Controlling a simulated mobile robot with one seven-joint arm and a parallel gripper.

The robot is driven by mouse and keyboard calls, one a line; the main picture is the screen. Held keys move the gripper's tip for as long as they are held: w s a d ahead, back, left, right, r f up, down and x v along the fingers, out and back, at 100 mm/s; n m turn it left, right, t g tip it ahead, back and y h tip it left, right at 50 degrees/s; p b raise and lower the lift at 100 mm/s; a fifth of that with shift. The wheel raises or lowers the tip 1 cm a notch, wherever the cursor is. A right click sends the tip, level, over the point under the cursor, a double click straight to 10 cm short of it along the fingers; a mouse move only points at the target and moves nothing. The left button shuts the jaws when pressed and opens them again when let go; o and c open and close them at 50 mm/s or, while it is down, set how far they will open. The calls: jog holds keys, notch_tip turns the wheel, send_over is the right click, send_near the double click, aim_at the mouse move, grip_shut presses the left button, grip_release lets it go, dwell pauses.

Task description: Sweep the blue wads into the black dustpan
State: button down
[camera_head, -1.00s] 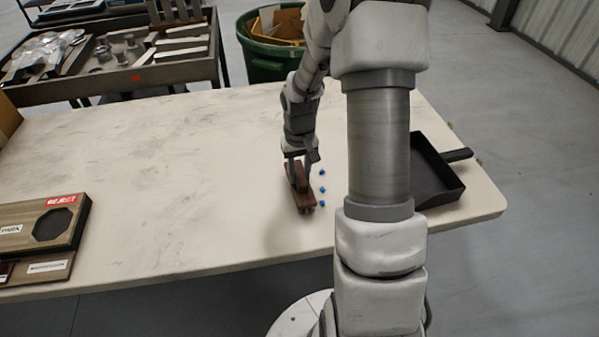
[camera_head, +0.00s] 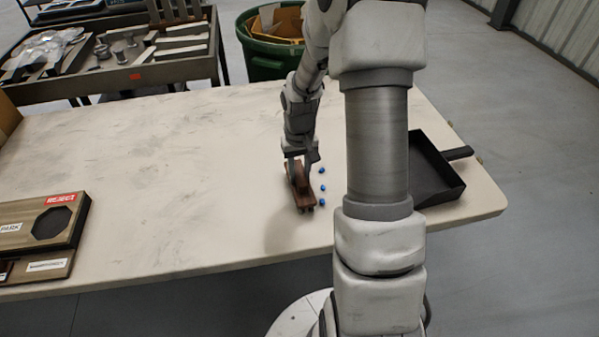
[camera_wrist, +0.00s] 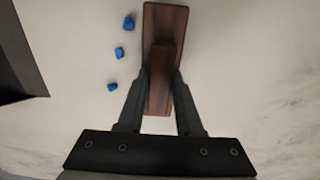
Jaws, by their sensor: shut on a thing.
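My gripper (camera_head: 299,166) is shut on a brown wooden brush (camera_head: 303,193), held at or just above the pale table; I cannot tell if it touches. In the wrist view the brush (camera_wrist: 165,24) sits between the two fingers (camera_wrist: 161,88). Three small blue wads (camera_head: 322,187) lie in a row just right of the brush; they also show in the wrist view (camera_wrist: 119,53), left of the brush. The black dustpan (camera_head: 436,178) lies at the table's right end, its handle pointing right. My arm hides its left part. A dark corner of it (camera_wrist: 14,60) shows in the wrist view.
The pale table (camera_head: 170,170) is clear to the left of the brush. A wooden box with a REJECT label (camera_head: 40,232) stands at the left front. Behind the table are a green bin (camera_head: 266,62) and a metal cart (camera_head: 150,72) with parts.

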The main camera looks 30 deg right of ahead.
jog(key=shift+d, duration=0.15)
jog(key=shift+s+d+p, duration=0.45)
jog(key=shift+s+d, duration=0.2)
jog(key=shift+d, duration=2.3)
jog(key=shift+s+d+p, duration=0.5)
jog(key=shift+s+d, duration=0.1)
jog(key=shift+d, duration=2.4)
jog(key=shift+s+d+p, duration=0.45)
jog(key=shift+s+d, duration=0.2)
jog(key=shift+d, duration=2.3)
jog(key=shift+s+d+r+p, duration=0.1)
jog(key=shift+s+d+p, duration=0.15)
jog(key=shift+d, duration=1.2)
jog(key=shift+s+d+r+p, duration=0.15)
jog(key=shift+s+d, duration=0.25)
jog(key=shift+d, duration=1.1)
jog(key=shift+s+d+r+p, duration=0.15)
jog(key=shift+s+d, duration=0.15)
jog(key=shift+d, duration=1.15)
notch_tip(320, 180, up, 9)
jog(key=p, duration=0.5)
jog(key=shift+p, duration=0.35)
jog(key=shift+w+a, duration=0.1)
jog(key=shift+a, duration=0.05)
